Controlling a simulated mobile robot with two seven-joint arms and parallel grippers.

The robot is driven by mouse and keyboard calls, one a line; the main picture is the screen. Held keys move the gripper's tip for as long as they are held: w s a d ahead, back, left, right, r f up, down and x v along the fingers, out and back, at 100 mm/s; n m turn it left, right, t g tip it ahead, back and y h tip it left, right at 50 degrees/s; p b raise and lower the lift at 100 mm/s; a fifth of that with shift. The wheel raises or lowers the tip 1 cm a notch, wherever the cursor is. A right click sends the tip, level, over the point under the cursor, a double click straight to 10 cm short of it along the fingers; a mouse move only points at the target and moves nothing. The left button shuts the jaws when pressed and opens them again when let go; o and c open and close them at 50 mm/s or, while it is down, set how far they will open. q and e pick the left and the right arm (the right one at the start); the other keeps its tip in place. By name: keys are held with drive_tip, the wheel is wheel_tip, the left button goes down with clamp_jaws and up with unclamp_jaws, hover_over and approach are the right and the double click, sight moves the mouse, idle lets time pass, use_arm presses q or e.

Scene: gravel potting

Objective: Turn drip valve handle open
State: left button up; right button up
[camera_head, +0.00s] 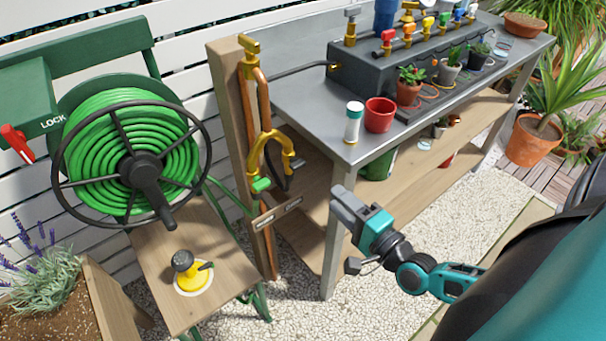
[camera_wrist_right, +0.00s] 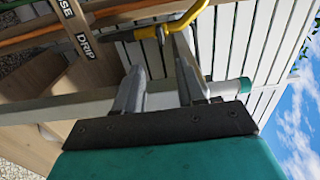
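A brass-yellow two-way splitter (camera_head: 270,150) hangs on the copper pipe at the wooden post. A green valve handle (camera_head: 262,185) sits at its left outlet; a yellow part (camera_head: 292,165) at its right outlet may be the drip handle, but I cannot tell its turn. Below is a label plate (camera_head: 277,212); in the right wrist view the label (camera_wrist_right: 85,42) reads DRIP. My right gripper (camera_head: 347,203) is in front of the bench leg, right of the splitter and apart from it. In the wrist view its fingers (camera_wrist_right: 160,88) are spread and empty, with a yellow part (camera_wrist_right: 170,25) beyond them. My left gripper is not in view.
The metal bench (camera_head: 310,110) stands beside the post, a red pot (camera_head: 379,114) and white bottle (camera_head: 353,122) near its corner. A green hose reel (camera_head: 130,155) and wooden stool (camera_head: 215,260) are at left. Gravel (camera_head: 400,250) lies open below.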

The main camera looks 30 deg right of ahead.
sight(300, 167)
drive_tip(key=w, duration=0.4)
drive_tip(key=w+a, duration=0.1)
drive_tip(key=w, duration=0.3)
drive_tip(key=w+b, duration=0.1)
drive_tip(key=w, duration=0.3)
drive_tip(key=shift+w+a, duration=0.15)
drive_tip(key=shift+w, duration=0.15)
clamp_jaws()
